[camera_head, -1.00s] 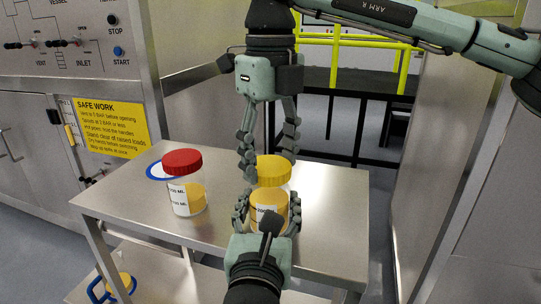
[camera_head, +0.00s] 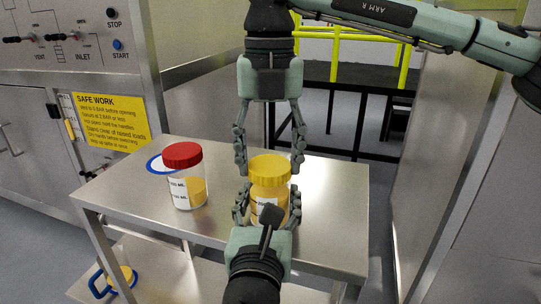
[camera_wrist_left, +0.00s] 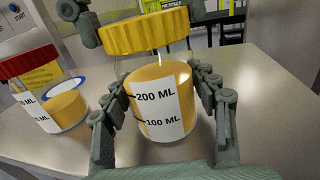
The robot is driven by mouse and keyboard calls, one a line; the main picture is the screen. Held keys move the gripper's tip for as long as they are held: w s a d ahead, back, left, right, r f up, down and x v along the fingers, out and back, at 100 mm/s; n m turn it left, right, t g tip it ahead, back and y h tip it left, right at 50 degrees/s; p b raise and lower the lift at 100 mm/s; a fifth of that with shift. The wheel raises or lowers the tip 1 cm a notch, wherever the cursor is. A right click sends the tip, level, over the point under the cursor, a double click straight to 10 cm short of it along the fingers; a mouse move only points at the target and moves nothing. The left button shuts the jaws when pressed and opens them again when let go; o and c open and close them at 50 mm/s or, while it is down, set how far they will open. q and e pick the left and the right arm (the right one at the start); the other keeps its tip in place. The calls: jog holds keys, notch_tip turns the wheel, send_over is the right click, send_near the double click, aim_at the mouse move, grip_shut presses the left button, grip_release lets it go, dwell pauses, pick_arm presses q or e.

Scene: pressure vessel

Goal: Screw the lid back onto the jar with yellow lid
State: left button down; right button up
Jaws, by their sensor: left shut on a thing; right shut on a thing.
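The jar with the yellow lid stands upright on the steel table; its clear body (camera_head: 269,203) holds yellow contents. The yellow lid (camera_head: 269,170) sits on the jar's mouth, and whether its thread is engaged cannot be seen. In the left wrist view the lid (camera_wrist_left: 145,36) is above the labelled jar body (camera_wrist_left: 158,100). My left gripper (camera_head: 267,208) comes from the front, its fingers shut on the jar body from both sides. My right gripper (camera_head: 269,163) points down from above, its fingers shut on the lid's left and right sides.
A jar with a red lid (camera_head: 183,156) stands to the left on the table (camera_head: 325,235), by a blue-and-white ring (camera_head: 158,164). A control panel (camera_head: 75,35) and a yellow safety sign (camera_head: 110,122) are at the left. The table's right side is clear.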

jog(key=m, duration=1)
jog(key=shift+a, duration=0.1)
jog(key=m, duration=0.5)
jog(key=shift+w, duration=0.1)
jog(key=m, duration=0.4)
jog(key=o, duration=0.9)
jog(key=shift+r, duration=0.1)
